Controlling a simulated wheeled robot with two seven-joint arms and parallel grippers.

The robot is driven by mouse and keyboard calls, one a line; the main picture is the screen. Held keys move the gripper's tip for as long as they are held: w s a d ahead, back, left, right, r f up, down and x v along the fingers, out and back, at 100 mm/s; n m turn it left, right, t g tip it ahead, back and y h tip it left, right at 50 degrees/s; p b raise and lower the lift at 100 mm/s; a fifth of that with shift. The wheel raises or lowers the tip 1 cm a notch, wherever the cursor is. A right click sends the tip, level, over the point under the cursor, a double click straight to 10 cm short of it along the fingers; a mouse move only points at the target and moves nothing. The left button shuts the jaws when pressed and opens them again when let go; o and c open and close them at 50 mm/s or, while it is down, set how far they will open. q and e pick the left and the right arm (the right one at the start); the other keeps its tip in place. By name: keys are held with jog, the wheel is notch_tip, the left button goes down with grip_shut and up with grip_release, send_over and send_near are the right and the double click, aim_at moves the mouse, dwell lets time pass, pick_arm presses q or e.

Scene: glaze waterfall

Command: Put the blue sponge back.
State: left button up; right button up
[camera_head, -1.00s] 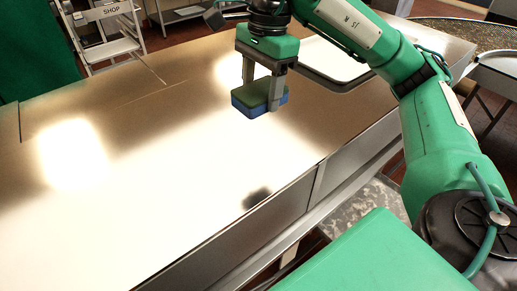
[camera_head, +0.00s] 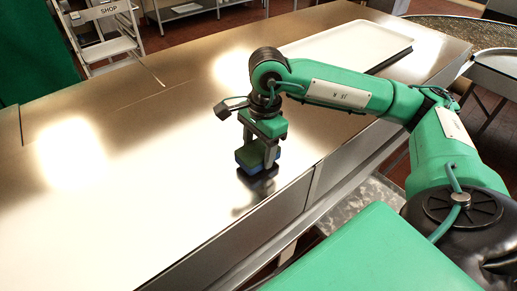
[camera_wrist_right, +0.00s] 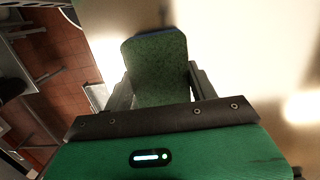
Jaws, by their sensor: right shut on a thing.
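The sponge (camera_head: 255,157) is blue below with a green top layer. It is between the fingers of my right gripper (camera_head: 262,150), low over the steel counter near its front edge. A dark reflection shows just under it; I cannot tell whether it touches the counter. In the right wrist view the sponge's green face (camera_wrist_right: 155,65) fills the space between the two fingers, and the gripper (camera_wrist_right: 150,90) is shut on it. My left gripper is not in view.
The steel counter (camera_head: 120,200) is bare to the left and in front. A white tray (camera_head: 345,45) lies at its back right. A cart marked SHOP (camera_head: 105,30) stands beyond the far edge. A round metal surface (camera_head: 497,62) is at the far right.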

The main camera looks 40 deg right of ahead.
aim_at(263, 146)
jog(key=shift+d+f, duration=0.1)
jog(key=shift+f, duration=0.7)
jog(key=o, duration=0.9)
jog(key=shift+o, duration=0.2)
jog(key=shift+r, duration=0.6)
notch_tip(263, 146, up, 11)
jog(key=d+b, duration=0.1)
jog(key=b, duration=0.1)
jog(key=shift+d, duration=0.15)
